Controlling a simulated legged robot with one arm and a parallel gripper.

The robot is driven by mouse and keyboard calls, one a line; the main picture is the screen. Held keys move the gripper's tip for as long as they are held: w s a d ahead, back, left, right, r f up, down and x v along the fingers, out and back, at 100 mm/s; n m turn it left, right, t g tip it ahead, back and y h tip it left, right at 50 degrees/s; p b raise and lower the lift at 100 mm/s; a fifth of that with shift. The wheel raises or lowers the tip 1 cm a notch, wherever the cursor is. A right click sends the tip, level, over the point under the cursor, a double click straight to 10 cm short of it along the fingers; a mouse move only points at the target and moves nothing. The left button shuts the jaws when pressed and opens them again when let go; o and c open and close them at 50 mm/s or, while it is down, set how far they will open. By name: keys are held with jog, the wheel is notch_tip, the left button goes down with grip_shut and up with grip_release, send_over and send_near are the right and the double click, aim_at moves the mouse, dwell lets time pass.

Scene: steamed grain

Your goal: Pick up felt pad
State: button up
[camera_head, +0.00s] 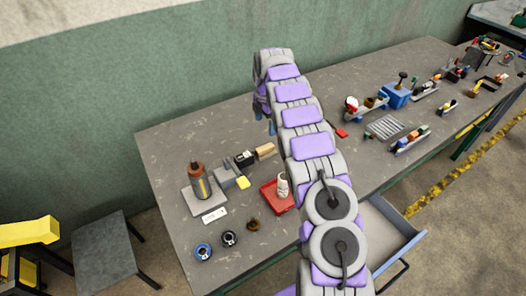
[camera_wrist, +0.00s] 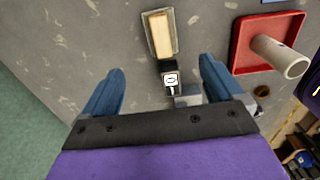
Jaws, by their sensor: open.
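My gripper (camera_wrist: 161,65) is open and empty, its two blue fingers spread apart above the grey workbench. It also shows in the head view (camera_head: 264,117), partly hidden behind my arm. A tan block (camera_wrist: 160,35) lies in a shallow grey holder beyond the fingertips in the wrist view; it may be the felt pad, but I cannot tell for sure. The tan block also shows in the head view (camera_head: 265,150). A black block with a white label (camera_wrist: 171,77) and a grey block (camera_wrist: 188,94) sit nearer, between the fingers as seen.
A red tray (camera_wrist: 240,48) with a white cylinder (camera_wrist: 278,56) stands to the right in the wrist view. A brown bottle (camera_head: 197,180), a yellow block (camera_head: 243,183) and rings (camera_head: 202,252) are on the bench. The bench's back left is clear. A drawer (camera_head: 385,232) stands open.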

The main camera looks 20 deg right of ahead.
send_near(263, 147)
jog(key=shift+d+f+b, duration=0.25)
jog(key=shift+d+b, duration=0.1)
jog(key=shift+d, duration=0.45)
jog(key=a+f, duration=0.2)
jog(key=f, duration=0.1)
jog(key=a+f+b, duration=0.1)
jog(key=shift+a+f, duration=0.3)
jog(key=shift+f, duration=0.1)
jog(key=d+f, duration=0.1)
jog(key=d+f+b, duration=0.1)
jog(key=d+f, duration=0.1)
jog(key=shift+s+d+f, duration=0.15)
jog(key=shift+d+f, duration=0.05)
jog(key=shift+d, duration=0.1)
notch_tip(263, 147, down, 2)
jog(key=shift+f+b, duration=0.1)
jog(key=shift+b, duration=0.35)
jog(key=shift+a+r, duration=0.2)
jog(key=shift+a, duration=1)
jog(key=shift+c, duration=1.6)
jog(key=shift+d+f, duration=0.1)
jog(key=shift+d, duration=0.85)
jog(key=c, duration=0.3)
jog(key=shift+d, duration=0.2)
jog(key=c, duration=0.3)
jog(key=shift+a, duration=0.55)
jog(key=shift+c, duration=1.3)
jog(key=shift+a, duration=0.35)
